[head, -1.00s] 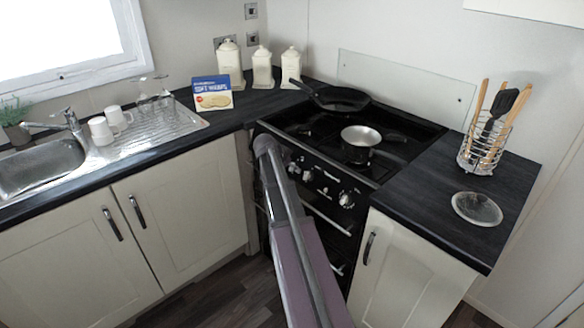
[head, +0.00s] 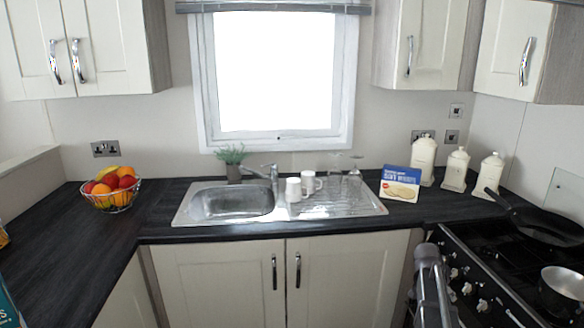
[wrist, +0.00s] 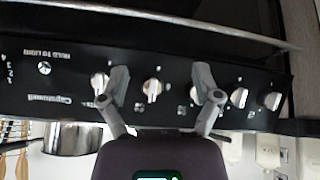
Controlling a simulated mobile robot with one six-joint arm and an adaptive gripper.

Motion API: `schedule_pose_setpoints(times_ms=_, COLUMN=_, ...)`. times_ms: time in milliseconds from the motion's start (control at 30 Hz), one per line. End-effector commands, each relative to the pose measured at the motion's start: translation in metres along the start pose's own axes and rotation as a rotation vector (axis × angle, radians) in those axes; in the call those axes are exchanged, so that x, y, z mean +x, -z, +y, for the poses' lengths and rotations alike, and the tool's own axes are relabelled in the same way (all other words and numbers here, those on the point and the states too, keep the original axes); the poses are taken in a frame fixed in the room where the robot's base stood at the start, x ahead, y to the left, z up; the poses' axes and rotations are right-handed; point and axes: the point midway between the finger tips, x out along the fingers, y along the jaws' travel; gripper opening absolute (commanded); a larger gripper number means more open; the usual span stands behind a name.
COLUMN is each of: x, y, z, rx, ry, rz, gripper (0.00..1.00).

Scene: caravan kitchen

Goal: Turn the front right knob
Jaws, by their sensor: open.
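The cooker's control panel (wrist: 60,85) fills the wrist view upside down, with a row of silver knobs. My gripper (wrist: 160,82) is open and empty, its two grey fingers reaching to the panel. One knob (wrist: 152,90) sits in the gap between the fingers. Another knob (wrist: 99,83) is just left of the left finger. Two more knobs (wrist: 239,97) show to the right of the right finger. I cannot tell whether the fingers touch any knob, or which is the front right one. In the head view the panel knobs (head: 482,305) are at the lower right; the gripper's fingers are not visible there.
A saucepan (head: 563,290) and a black frying pan (head: 545,228) stand on the hob. White canisters (head: 455,170), a blue box (head: 400,184), the sink (head: 232,203) and a fruit bowl (head: 110,190) are on the dark worktop.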

Motion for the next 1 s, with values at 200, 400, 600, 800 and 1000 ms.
schedule_pose_setpoints(times_ms=200, x=-0.078, y=-0.088, z=0.002, rx=-0.324, ry=0.088, rz=-0.136, gripper=0.81)
schedule_pose_setpoints(times_ms=400, x=-0.143, y=-0.165, z=0.014, rx=-0.643, ry=0.194, rz=-0.253, gripper=0.81)
schedule_pose_setpoints(times_ms=600, x=-0.203, y=-0.233, z=0.037, rx=-0.952, ry=0.317, rz=-0.35, gripper=0.81)
schedule_pose_setpoints(times_ms=800, x=-0.238, y=-0.273, z=0.055, rx=-1.155, ry=0.408, rz=-0.404, gripper=0.81)
schedule_pose_setpoints(times_ms=1000, x=-0.246, y=-0.284, z=0.059, rx=-1.213, ry=0.436, rz=-0.42, gripper=0.81)
